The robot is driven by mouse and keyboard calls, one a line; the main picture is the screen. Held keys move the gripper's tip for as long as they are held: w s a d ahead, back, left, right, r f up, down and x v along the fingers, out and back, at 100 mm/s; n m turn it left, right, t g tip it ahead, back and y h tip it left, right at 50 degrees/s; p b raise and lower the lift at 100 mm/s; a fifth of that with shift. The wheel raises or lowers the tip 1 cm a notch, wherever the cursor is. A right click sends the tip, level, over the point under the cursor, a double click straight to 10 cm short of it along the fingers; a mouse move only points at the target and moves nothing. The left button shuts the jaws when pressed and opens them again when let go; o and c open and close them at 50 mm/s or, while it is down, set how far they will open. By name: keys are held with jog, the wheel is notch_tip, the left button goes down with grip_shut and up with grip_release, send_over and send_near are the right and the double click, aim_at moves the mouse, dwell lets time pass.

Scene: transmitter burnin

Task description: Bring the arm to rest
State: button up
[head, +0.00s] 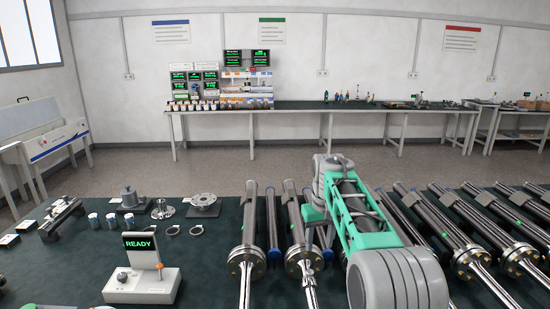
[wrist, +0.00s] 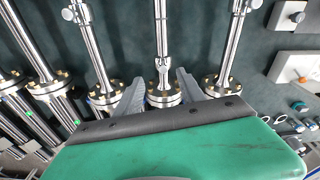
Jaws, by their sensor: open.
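My gripper (wrist: 159,77) is open in the wrist view, with one grey finger on each side of a steel transmitter's bolted flange (wrist: 164,98). Nothing is clamped between the fingers, and I cannot tell how far above the flange they are. In the head view my green and grey arm reaches over the dark green bench (head: 215,255), and its fingers are mostly hidden behind it. A flanged transmitter (head: 303,262) lies just left of the arm, and another (head: 246,262) lies farther left.
Several more transmitters (head: 465,262) lie in a row to the right. A white unit with a READY display (head: 140,285) stands at the left, with small fittings (head: 203,204) behind it. A far bench (head: 300,105) with instruments runs along the wall.

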jog(key=s+d+r+m+t, duration=0.1)
jog(key=s+r+m+t, duration=0.1)
jog(key=s, duration=2.1)
jog(key=s+f, duration=0.5)
jog(key=s, duration=0.3)
jog(key=shift+s+d+t, duration=0.2)
jog(key=shift+d+t, duration=0.1)
jog(key=shift+t, duration=0.1)
